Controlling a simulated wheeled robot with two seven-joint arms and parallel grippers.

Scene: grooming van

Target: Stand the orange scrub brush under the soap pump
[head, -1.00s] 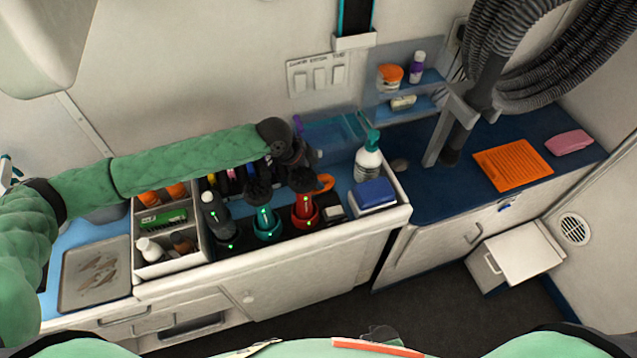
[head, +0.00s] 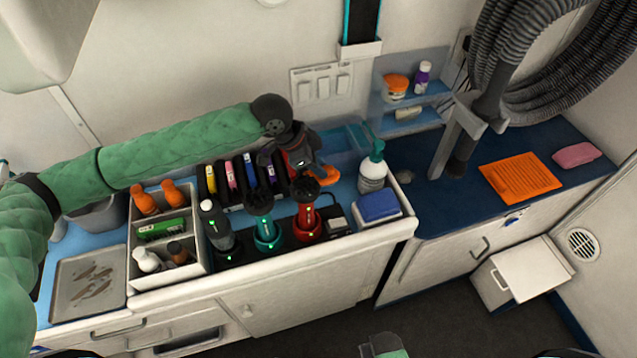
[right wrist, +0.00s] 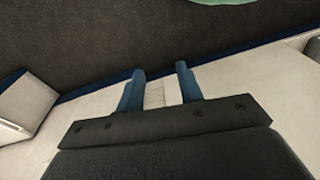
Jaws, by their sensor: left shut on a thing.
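The orange scrub brush (head: 329,178) shows at the back of the white counter, beside and behind the red clipper. My left gripper (head: 304,160) is shut on it; the fingers and the dark wrist hide part of the brush. The soap pump (head: 372,172), a white bottle with a teal head, stands upright to the right of the brush, apart from it. My right gripper (right wrist: 160,75) is open and empty in the right wrist view, over the floor and white cabinet fronts, away from the brush and pump.
Teal (head: 267,230) and red clippers (head: 307,222) and a dark bottle-shaped tool stand in front of my left gripper. A blue sponge block (head: 379,207) lies before the pump. A clear blue bin (head: 347,140) is behind.

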